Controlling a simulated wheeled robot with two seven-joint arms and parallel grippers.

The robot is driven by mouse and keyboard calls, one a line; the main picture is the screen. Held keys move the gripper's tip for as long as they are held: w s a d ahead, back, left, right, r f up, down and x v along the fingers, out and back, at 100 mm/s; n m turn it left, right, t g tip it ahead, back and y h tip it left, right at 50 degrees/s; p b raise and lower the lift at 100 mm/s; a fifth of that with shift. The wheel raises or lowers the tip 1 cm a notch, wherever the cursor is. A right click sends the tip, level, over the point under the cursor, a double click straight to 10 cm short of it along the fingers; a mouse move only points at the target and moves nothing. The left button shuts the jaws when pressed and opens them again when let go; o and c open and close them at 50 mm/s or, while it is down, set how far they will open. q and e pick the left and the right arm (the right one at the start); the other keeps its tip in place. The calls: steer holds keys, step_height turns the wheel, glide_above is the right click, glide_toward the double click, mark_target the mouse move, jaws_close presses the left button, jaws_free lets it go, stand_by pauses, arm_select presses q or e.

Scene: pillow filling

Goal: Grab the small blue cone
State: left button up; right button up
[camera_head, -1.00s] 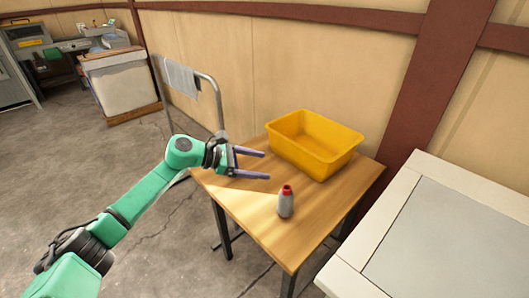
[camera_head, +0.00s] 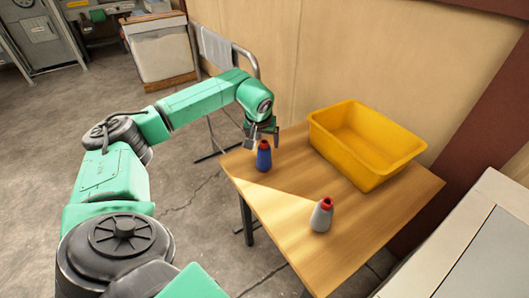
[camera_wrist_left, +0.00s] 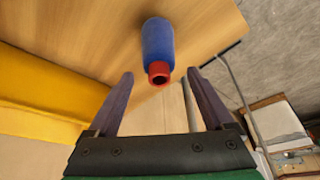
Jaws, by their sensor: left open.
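The small blue cone (camera_head: 264,160) with a red top stands upright near the left edge of the wooden table. My left gripper (camera_head: 263,141) is open above it, fingers pointing down. In the left wrist view the blue cone (camera_wrist_left: 158,42) is ahead of the spread fingers of my left gripper (camera_wrist_left: 160,74), its red end nearest and roughly centred between them. Nothing is held. My right gripper is in neither view.
The wooden table (camera_head: 285,205) also carries a grey cone (camera_head: 321,217) with a red top near its front and a yellow bin (camera_head: 373,165) at the back right. A white-framed surface (camera_head: 440,255) stands at the lower right. Bare wood lies between the cones.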

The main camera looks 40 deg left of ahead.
arm_select(q)
steer(key=shift+x, duration=1.2)
jaws_close()
steer(key=shift+r, duration=0.1)
